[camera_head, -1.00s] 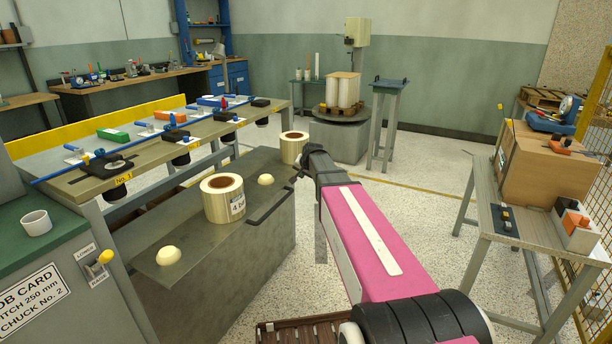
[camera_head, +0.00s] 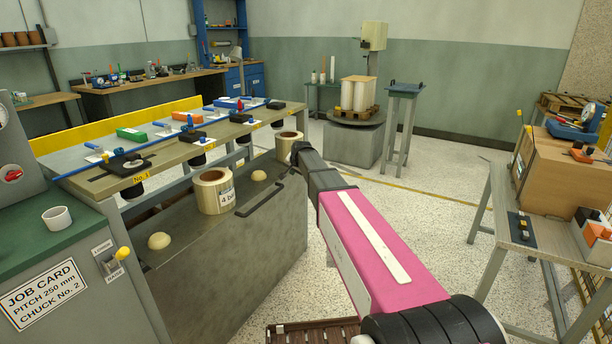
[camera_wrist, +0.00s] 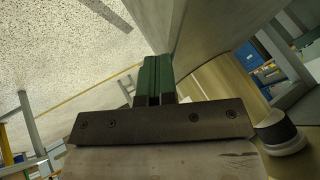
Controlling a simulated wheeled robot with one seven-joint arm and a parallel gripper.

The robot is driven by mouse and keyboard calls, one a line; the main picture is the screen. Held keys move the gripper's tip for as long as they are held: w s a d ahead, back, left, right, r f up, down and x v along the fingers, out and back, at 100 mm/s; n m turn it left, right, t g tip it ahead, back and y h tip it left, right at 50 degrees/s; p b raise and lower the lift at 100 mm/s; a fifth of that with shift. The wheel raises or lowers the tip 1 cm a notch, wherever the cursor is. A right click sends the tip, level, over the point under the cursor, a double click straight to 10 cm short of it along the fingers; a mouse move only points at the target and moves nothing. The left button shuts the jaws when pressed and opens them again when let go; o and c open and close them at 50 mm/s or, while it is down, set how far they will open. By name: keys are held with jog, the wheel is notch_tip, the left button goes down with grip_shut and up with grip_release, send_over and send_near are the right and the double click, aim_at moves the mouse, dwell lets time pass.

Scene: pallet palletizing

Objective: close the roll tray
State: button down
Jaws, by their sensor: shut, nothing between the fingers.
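The roll tray (camera_head: 190,240) is a grey metal drawer, partly out from under the long bench, with a black bar handle (camera_head: 258,204) along its front top edge. It carries a cream roll (camera_head: 212,192) with a white label, a second roll (camera_head: 287,146) at its far end, and cream domes (camera_head: 159,240). My gripper is at the far end of the tray's front side, its tips largely hidden in the head view. In the wrist view its green fingers (camera_wrist: 156,72) are shut together and empty, beside a grey panel. I cannot tell whether they touch it.
The bench (camera_head: 165,160) with clamps and coloured blocks overhangs the tray's back. A green-topped cabinet (camera_head: 80,245) stands at the left, a side table (camera_head: 500,215) with a wooden box at the right. Speckled floor (camera_head: 400,215) is clear between. A slatted brown pallet (camera_head: 310,332) lies in front.

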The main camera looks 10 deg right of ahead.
aim_at(281, 169)
jog(key=w+a, duration=0.4)
jog(key=a, duration=0.1)
jog(key=shift+a, duration=0.2)
